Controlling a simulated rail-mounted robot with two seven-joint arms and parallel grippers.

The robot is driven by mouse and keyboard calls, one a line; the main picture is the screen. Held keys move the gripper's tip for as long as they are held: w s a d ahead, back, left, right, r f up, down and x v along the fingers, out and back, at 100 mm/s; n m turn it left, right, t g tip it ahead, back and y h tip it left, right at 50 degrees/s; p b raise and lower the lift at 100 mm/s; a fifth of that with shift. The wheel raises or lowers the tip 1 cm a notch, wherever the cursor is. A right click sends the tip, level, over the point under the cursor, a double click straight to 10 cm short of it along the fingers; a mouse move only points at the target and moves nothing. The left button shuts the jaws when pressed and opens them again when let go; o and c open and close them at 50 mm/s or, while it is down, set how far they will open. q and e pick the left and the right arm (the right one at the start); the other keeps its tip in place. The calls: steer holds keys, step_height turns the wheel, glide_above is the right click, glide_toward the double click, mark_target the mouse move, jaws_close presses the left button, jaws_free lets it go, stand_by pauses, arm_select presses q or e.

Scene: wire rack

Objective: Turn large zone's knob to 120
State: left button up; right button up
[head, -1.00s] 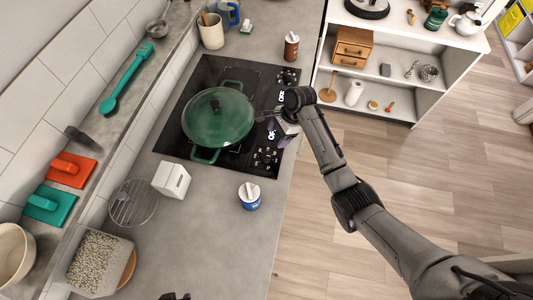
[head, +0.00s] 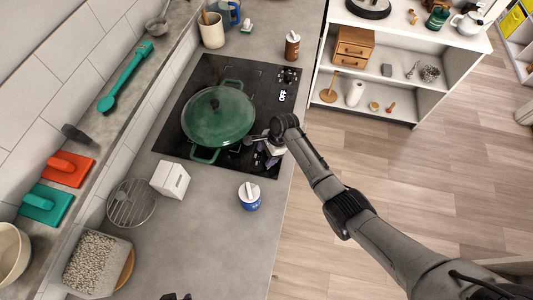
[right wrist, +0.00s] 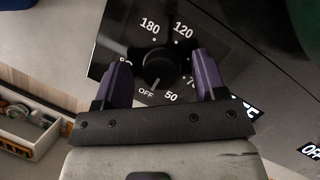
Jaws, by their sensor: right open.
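The black cooktop (head: 240,80) carries a green lidded pot (head: 218,115). My right gripper (head: 262,143) is over the cooktop's near right corner and hides most of the knob there. In the right wrist view this dark round knob (right wrist: 160,67) lies between the two purple fingers of my open right gripper (right wrist: 161,64). The fingers stand apart from its sides; the height gap cannot be told. Labels 180, 120, 50 and OFF surround the knob, and its pale mark appears to point toward OFF. A dark sliver at the head view's bottom edge may be my left gripper (head: 175,296).
More knobs (head: 288,77) sit at the cooktop's far right corner, near a brown shaker (head: 292,46). A white block (head: 170,179) and a blue-and-white jar (head: 249,196) stand on the counter in front. The pot's near handle (head: 205,156) is left of my right gripper.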

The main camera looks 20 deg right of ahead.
steer(key=c, duration=0.9)
